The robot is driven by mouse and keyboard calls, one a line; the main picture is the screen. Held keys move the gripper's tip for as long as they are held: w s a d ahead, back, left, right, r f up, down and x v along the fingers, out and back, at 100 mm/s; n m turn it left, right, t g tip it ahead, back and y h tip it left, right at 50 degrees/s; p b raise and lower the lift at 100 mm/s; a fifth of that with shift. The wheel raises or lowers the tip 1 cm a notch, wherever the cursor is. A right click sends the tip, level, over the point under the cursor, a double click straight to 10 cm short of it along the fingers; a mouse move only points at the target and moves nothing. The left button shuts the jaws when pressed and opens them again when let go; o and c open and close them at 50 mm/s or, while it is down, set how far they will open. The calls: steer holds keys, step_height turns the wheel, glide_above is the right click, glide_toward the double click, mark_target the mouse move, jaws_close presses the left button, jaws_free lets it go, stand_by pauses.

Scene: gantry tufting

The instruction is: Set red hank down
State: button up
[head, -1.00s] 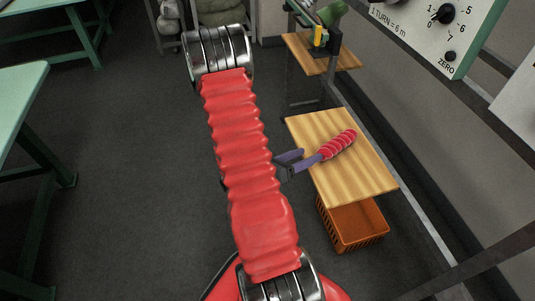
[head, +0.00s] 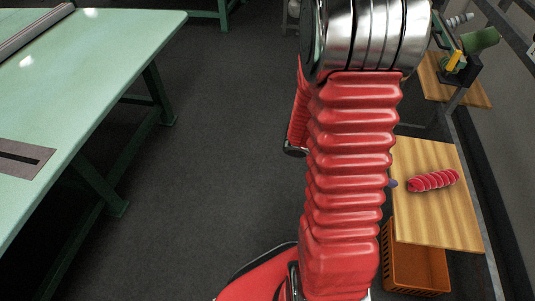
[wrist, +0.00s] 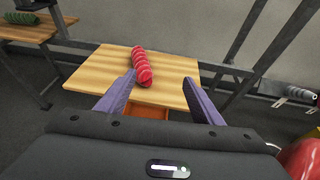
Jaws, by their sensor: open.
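The red hank (head: 433,180), a twisted red bundle with pale bands, lies on a wooden shelf board (head: 430,225). In the wrist view the hank (wrist: 142,67) lies lengthwise on the board (wrist: 180,66), near its left-middle. My gripper (wrist: 160,85) is open and empty, its two purple fingers spread apart. The hank is beyond the fingertips, nearer the left finger, with a gap I cannot judge exactly. In the head view my red arm hides nearly all of the gripper.
An orange basket (head: 415,265) stands below the board. A second wooden shelf (head: 450,85) with a green device (head: 480,40) is farther back. A pale green table (head: 90,75) stands at left. The dark floor (head: 220,150) between is clear.

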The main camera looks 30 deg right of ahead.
steer(key=w+a+r+m+t+y, duration=0.3)
steer(key=a+r+t, duration=0.1)
steer(key=a, duration=0.7)
steer(key=w+a+r+m+t+y, duration=0.4)
steer(key=a+r+t, duration=0.1)
steer(key=a, duration=0.7)
steer(key=w+a+r+m+t+y, duration=0.3)
steer(key=a+r, duration=0.3)
steer(key=a, duration=0.6)
steer(key=shift+w+r+m+t+y, duration=0.3)
steer(key=shift+r+t+y, duration=0.1)
steer(key=shift+t+y, duration=0.4)
steer(key=shift+s, duration=0.1)
steer(key=shift+c, duration=0.2)
